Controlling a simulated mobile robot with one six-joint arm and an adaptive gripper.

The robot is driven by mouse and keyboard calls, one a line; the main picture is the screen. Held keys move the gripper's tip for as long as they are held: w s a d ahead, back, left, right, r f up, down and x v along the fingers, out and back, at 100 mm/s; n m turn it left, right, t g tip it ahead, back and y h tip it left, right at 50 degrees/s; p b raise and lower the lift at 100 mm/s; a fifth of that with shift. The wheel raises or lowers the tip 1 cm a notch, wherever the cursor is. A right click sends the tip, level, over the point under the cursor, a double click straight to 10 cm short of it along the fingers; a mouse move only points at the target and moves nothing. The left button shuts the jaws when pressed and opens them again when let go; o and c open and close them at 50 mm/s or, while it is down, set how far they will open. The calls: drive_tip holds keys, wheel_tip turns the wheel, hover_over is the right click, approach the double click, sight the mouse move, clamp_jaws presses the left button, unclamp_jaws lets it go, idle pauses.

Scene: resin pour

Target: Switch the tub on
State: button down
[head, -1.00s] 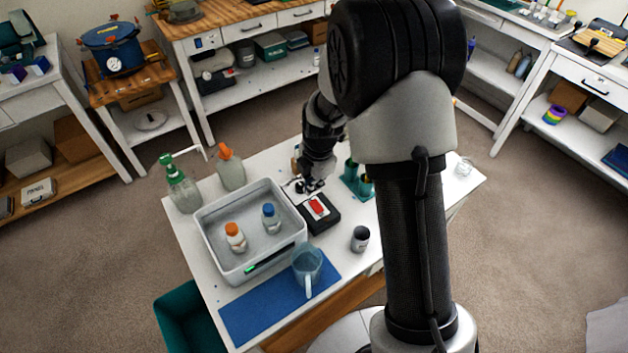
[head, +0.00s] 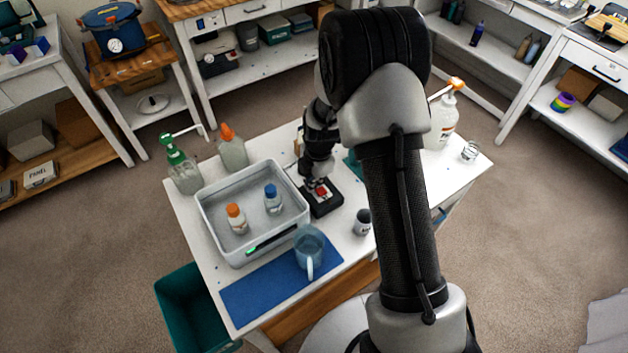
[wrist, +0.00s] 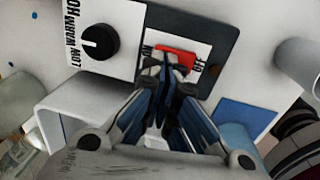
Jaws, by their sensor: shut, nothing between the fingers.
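The tub (head: 232,257) is a pale grey open basin on the white table. A green light (head: 252,249) glows on the dark strip on its front. Right of it is a black switch box (head: 331,206) with a red rocker (head: 322,191). In the wrist view the red rocker (wrist: 176,52) sits on a white plate, ON at left and OFF at right, partly hidden by my fingers. My gripper (head: 316,186) is shut and empty, pointing down over the box. In the wrist view my fingertips (wrist: 167,68) overlap the rocker's ON side; I cannot tell if they press it.
An orange-capped bottle (head: 236,218) and a blue-capped bottle (head: 272,199) stand in the tub. A jug (head: 309,246) stands on a blue mat (head: 260,298). A dark-topped small cup (head: 362,222) is near the box. A dial (wrist: 99,42) shows left of the switch.

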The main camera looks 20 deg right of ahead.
drive_tip(key=shift+w+p, duration=0.15)
drive_tip(key=shift+p, duration=0.2)
drive_tip(key=shift+w+a+f+g, duration=0.1)
drive_tip(key=shift+w+f+g, duration=0.05)
drive_tip(key=shift+f+g, duration=0.2)
drive_tip(key=shift+s+r, duration=0.1)
drive_tip(key=shift+s, duration=0.15)
drive_tip(key=shift+s+d+r, duration=0.15)
drive_tip(key=shift+s+d, duration=0.15)
drive_tip(key=shift+s, duration=0.3)
